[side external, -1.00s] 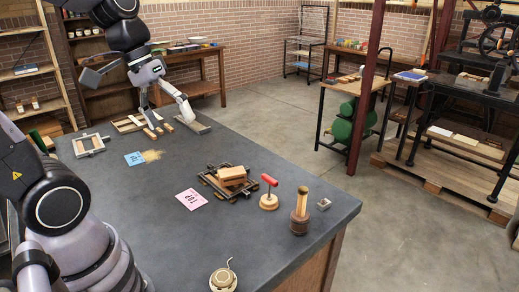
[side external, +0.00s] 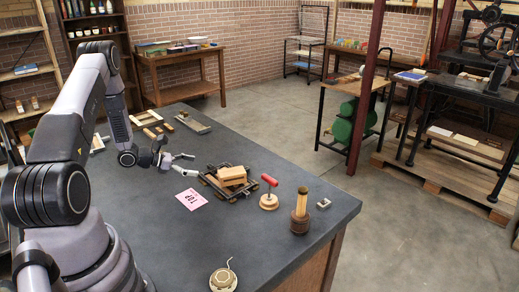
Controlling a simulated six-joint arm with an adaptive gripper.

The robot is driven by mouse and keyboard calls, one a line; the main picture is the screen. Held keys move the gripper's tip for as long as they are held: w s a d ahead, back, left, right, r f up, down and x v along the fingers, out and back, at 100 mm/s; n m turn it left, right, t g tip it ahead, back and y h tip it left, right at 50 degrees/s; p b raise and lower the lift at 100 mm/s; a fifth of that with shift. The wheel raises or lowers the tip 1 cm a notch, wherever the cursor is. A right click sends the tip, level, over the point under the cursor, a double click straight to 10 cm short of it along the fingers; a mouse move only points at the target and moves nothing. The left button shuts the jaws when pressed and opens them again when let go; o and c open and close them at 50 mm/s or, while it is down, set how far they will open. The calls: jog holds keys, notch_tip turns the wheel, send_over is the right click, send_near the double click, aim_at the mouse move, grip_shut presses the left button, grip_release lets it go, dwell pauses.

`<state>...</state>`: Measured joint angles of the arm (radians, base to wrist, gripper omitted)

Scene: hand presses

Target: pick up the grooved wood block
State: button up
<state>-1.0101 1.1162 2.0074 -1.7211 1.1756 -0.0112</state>
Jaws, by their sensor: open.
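A light-brown wood block (side external: 232,173) lies on top of a dark flat press frame (side external: 219,190) near the middle of the grey worktop. Another wooden piece shows beneath it; grooves are too small to make out. My gripper (side external: 189,164) is open and empty, to the left of the block and apart from it. Its fingers point right toward the block, low over the worktop.
A pink card (side external: 191,199) lies in front of the press frame. A red-handled roller (side external: 269,192), a wooden-handled tool (side external: 300,214) and a small metal piece (side external: 323,203) stand to the right. A round tin (side external: 223,279) sits near the front. Wooden pieces (side external: 150,119) lie at the back.

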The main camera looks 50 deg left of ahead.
send_near(233, 171)
jog(key=x, duration=0.4)
jog(key=shift+d+f, duration=0.25)
jog(key=shift+d, duration=0.05)
jog(key=x, duration=0.5)
jog(key=shift+w+a, duration=0.15)
jog(key=shift+w, duration=0.15)
jog(key=shift+c, duration=0.2)
jog(key=c, duration=1.3)
jog(key=shift+r, duration=0.15)
